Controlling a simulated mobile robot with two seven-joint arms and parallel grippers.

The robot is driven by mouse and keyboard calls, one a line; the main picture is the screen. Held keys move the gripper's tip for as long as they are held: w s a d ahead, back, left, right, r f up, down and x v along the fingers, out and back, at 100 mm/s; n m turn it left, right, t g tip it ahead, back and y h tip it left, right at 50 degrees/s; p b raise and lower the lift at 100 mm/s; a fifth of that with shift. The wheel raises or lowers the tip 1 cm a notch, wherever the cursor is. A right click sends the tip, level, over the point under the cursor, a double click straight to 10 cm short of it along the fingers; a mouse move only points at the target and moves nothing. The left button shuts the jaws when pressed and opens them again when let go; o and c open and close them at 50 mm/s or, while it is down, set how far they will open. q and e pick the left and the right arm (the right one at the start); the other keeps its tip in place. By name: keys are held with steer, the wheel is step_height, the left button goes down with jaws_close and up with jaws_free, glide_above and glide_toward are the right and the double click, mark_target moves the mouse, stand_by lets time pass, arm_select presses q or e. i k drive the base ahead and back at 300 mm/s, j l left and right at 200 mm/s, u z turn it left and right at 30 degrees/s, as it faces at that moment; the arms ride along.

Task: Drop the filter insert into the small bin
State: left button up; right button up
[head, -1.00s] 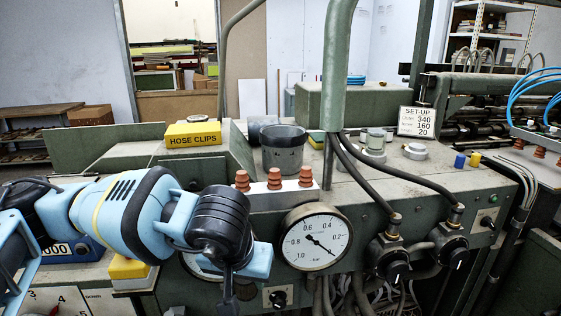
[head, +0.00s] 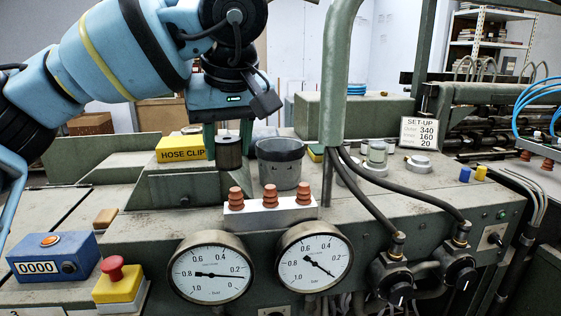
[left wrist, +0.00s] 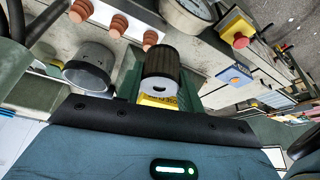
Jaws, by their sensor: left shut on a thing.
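The filter insert (head: 230,154) is a dark ribbed cylinder with a paler end. My left gripper (head: 228,138) is shut on it, one green finger on each side, and holds it upright. The small bin (head: 280,169) is a dark grey open cup on the machine top, just right of the insert in the head view. The insert is beside the bin, not over its mouth. In the left wrist view the insert (left wrist: 161,72) shows between the fingers, with the bin (left wrist: 88,66) to its left, apart from it. My right gripper is out of view.
A yellow hose clips box (head: 181,149) is left of the insert. A white block with several orange suction cups (head: 269,198) stands before the bin. A green post (head: 336,90) rises right of the bin, with black hoses below.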

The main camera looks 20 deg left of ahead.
mark_target(273, 181)
steer(key=i+j, duration=0.1)
steer(key=i, duration=0.3)
steer(key=i+j, duration=0.1)
steer(key=i, duration=0.35)
